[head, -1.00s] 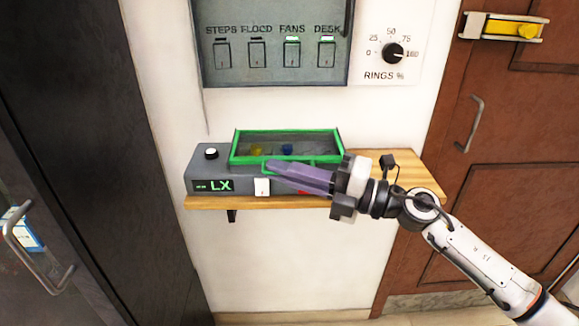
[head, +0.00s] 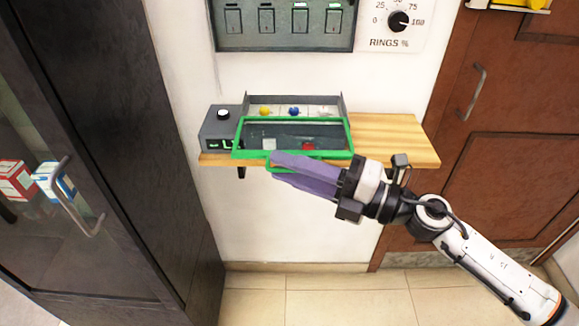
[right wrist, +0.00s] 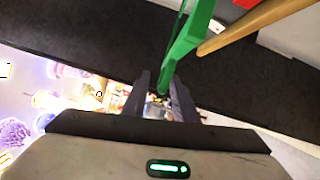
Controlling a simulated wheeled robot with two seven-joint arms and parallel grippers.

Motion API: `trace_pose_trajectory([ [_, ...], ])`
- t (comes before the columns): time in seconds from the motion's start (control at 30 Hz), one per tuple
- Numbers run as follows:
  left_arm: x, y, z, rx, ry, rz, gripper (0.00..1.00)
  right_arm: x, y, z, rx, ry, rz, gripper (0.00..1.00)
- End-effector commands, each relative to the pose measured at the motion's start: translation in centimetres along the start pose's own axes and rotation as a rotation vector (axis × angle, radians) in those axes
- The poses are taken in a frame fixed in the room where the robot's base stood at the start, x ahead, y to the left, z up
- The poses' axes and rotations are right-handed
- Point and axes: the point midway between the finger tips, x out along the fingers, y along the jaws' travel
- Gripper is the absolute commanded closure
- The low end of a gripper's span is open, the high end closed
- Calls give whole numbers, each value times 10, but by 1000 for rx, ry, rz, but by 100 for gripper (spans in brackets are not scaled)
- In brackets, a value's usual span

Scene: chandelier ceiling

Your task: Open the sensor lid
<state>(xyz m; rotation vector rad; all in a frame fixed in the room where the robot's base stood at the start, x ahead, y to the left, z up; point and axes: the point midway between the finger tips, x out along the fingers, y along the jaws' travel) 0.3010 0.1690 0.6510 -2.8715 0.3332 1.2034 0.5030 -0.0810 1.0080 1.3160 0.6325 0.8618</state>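The sensor box (head: 217,128) is grey and sits on a wooden shelf. Its lid (head: 237,137) is a clear pane in a green frame, set forward over the box's front. Behind it the box's rear part is uncovered, with a yellow knob (head: 265,111) and a blue knob (head: 294,111). A green handle (head: 268,165) shows at the lid's front edge. My right gripper (head: 274,164) is at this handle. In the right wrist view a green bar (right wrist: 188,42) runs down between the fingers (right wrist: 160,88); whether they clamp it is unclear. My left gripper is out of view.
The wooden shelf (head: 395,135) is bare to the right of the box. A switch panel (head: 283,38) and a dial (head: 399,21) are on the wall above. A dark cabinet (head: 140,130) stands left, a brown door (head: 510,150) right. The floor below is clear.

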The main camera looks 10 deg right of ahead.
Motion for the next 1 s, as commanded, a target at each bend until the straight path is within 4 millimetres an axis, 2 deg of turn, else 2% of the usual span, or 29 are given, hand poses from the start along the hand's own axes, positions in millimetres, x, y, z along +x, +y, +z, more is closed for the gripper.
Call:
trace_pose_trajectory([
  [0.27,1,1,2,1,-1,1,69,-4,-2,0,0,1,-2,74],
  [0.37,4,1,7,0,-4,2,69,-15,-4,-1,0,0,-4,74],
  [0.7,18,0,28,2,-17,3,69,-79,-5,-2,1,1,-5,74],
  [0.83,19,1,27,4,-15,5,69,-94,-3,0,2,0,-3,74],
  [1.0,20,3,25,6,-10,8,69,-102,-1,0,0,1,-1,74],
])
